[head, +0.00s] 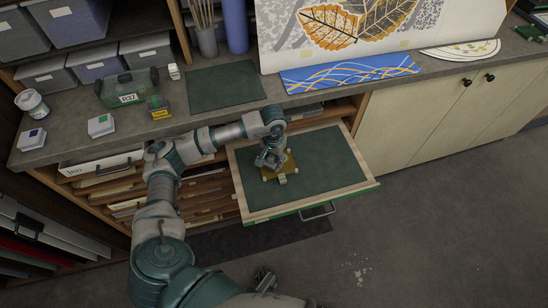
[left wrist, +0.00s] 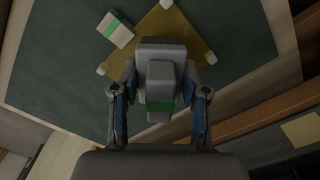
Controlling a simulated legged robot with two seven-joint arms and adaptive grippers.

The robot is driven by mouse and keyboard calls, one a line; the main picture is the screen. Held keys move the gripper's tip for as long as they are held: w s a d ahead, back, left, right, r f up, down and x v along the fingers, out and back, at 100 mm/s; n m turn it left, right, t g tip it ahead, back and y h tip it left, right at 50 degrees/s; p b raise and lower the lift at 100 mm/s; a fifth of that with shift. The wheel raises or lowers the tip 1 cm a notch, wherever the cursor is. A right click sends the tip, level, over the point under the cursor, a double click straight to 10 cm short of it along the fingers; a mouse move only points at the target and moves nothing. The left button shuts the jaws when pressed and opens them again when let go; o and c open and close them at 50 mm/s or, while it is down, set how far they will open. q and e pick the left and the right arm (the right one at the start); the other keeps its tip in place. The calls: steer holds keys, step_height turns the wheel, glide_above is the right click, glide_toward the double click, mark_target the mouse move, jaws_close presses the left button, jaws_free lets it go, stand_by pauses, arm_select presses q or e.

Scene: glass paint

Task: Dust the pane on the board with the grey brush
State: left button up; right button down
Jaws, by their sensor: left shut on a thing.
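The amber pane (head: 288,164) lies on the dark green board (head: 330,160), which has a pale wooden frame and is drawn out from the counter. White pieces sit at the pane's corners; it also shows in the left wrist view (left wrist: 200,45). My left gripper (head: 270,160) is over the pane. In the left wrist view its fingers (left wrist: 160,110) are shut on the grey brush (left wrist: 160,70), which has a green band. The brush covers part of the pane; I cannot tell whether it touches. A dark part low in the head view may be my right gripper (head: 266,279), its jaws unclear.
A cream block with a green stripe (left wrist: 115,29) lies at the pane's edge. The counter (head: 300,96) behind holds a dark mat (head: 225,87), a green case (head: 128,88) and small boxes. Bare board lies right of the pane.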

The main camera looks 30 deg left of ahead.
arm_select(q)
steer(key=shift+a+f, duration=0.35)
steer(key=shift+a, duration=0.4)
steer(key=shift+d+f+b, duration=0.3)
steer(key=shift+d+b, duration=0.1)
steer(key=shift+d, duration=0.2)
arm_select(e)
steer(key=shift+s+a+f, duration=0.1)
steer(key=shift+s+f, duration=0.1)
steer(key=shift+f, duration=0.35)
arm_select(q)
steer(key=shift+a+f, duration=0.1)
steer(key=shift+f, duration=0.05)
arm_select(e)
steer(key=shift+a, duration=0.1)
